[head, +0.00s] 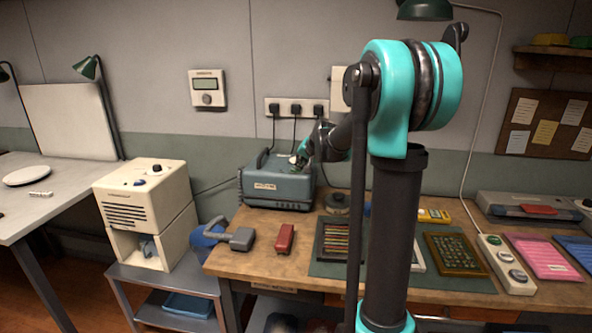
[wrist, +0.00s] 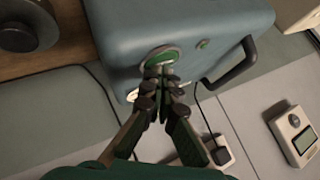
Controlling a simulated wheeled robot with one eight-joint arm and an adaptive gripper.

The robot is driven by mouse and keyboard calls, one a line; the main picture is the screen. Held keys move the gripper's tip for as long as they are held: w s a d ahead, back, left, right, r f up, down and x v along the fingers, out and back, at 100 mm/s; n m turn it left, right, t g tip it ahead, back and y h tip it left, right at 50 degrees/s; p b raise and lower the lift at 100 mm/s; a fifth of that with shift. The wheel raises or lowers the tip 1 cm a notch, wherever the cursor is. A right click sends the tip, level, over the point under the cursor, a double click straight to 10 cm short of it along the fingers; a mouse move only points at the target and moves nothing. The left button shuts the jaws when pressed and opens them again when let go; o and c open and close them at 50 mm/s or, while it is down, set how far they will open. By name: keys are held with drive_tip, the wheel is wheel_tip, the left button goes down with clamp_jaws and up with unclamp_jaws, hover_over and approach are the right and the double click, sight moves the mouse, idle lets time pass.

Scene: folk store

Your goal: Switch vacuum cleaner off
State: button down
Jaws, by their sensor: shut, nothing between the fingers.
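A blue-grey box-shaped machine (head: 278,187), which I take to be the vacuum cleaner, stands at the back left of the wooden workbench. It has a handle, a front label and a dark hose at its left side. In the wrist view, the machine (wrist: 120,30) shows a green oval button (wrist: 160,56) in a pale ring and a small green spot (wrist: 203,43) beside it. My gripper (wrist: 161,74) is shut and empty, its fingertips at the near edge of the button. I cannot tell whether they touch it. In the head view my gripper (head: 298,163) is over the machine's top right, partly hidden.
A power strip (head: 296,107) with plugged cables is on the wall behind. A red block (head: 285,238) and a grey-and-blue tool (head: 241,238) lie at the bench's front left. A cream machine (head: 148,195) stands on a lower side stand. Trays and a button box (head: 506,263) fill the right side.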

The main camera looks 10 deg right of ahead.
sight(300, 171)
drive_tip(key=shift+r, duration=3.35)
drive_tip(key=shift+s, duration=0.1)
